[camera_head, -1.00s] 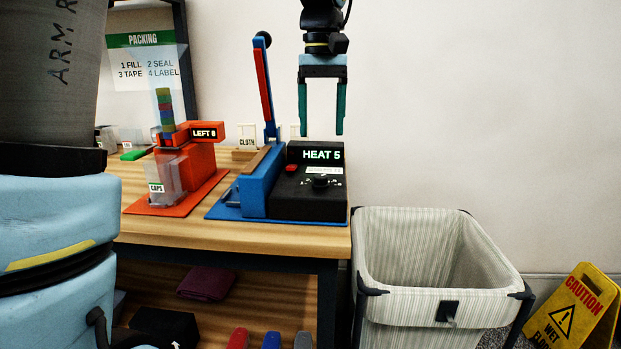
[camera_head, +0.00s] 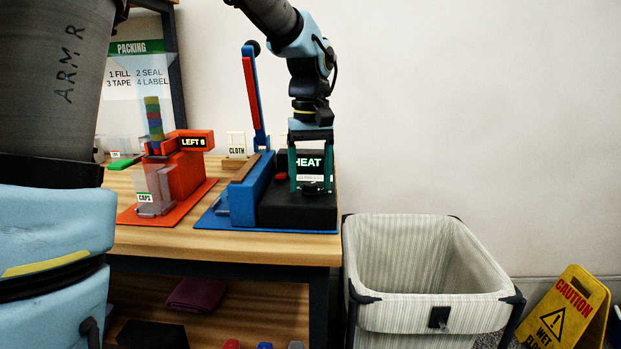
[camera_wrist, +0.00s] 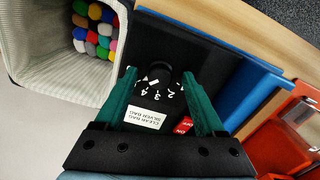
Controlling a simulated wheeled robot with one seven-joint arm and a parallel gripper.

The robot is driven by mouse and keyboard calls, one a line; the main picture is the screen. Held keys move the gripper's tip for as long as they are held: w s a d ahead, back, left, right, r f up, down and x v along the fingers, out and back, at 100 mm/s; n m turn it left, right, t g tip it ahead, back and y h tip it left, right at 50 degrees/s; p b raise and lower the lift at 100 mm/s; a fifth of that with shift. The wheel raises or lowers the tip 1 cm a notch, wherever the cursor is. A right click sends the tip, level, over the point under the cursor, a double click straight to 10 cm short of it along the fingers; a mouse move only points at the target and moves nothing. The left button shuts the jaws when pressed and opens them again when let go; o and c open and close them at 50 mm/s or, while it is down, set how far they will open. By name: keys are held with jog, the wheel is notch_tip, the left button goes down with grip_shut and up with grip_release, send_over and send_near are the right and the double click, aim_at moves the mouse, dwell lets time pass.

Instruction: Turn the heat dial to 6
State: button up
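The heat dial, a black knob (camera_wrist: 156,76), sits on top of the black control box (camera_head: 290,212) of the blue heat sealer (camera_head: 250,190). White numbers ring the dial in the wrist view, 2, 3 and 4 among them. The display (camera_head: 310,163) reads HEAT, and its number is hidden behind a finger. My gripper (camera_head: 313,187) points down over the box with its teal fingers apart. In the wrist view my gripper (camera_wrist: 160,90) has one finger on each side of the dial, open, and I cannot tell whether they touch it.
A red button (camera_wrist: 183,125) is beside the dial. The sealer's raised lever (camera_head: 253,95) stands left of my arm. An orange dispenser (camera_head: 185,165) reading LEFT 8 is farther left. A striped bin (camera_head: 430,317) stands right of the table, holding colourful balls (camera_wrist: 95,28).

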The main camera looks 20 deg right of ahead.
grip_shut()
dwell(0.3)
jog(key=shift+r, duration=0.1)
jog(key=m+p, duration=0.2)
jog(key=shift+r+m, duration=0.1)
jog(key=shift+m, duration=0.3)
jog(key=shift+m+p, duration=1.35)
jog(key=shift+m, duration=0.25)
jog(key=shift+o, duration=0.3)
grip_release()
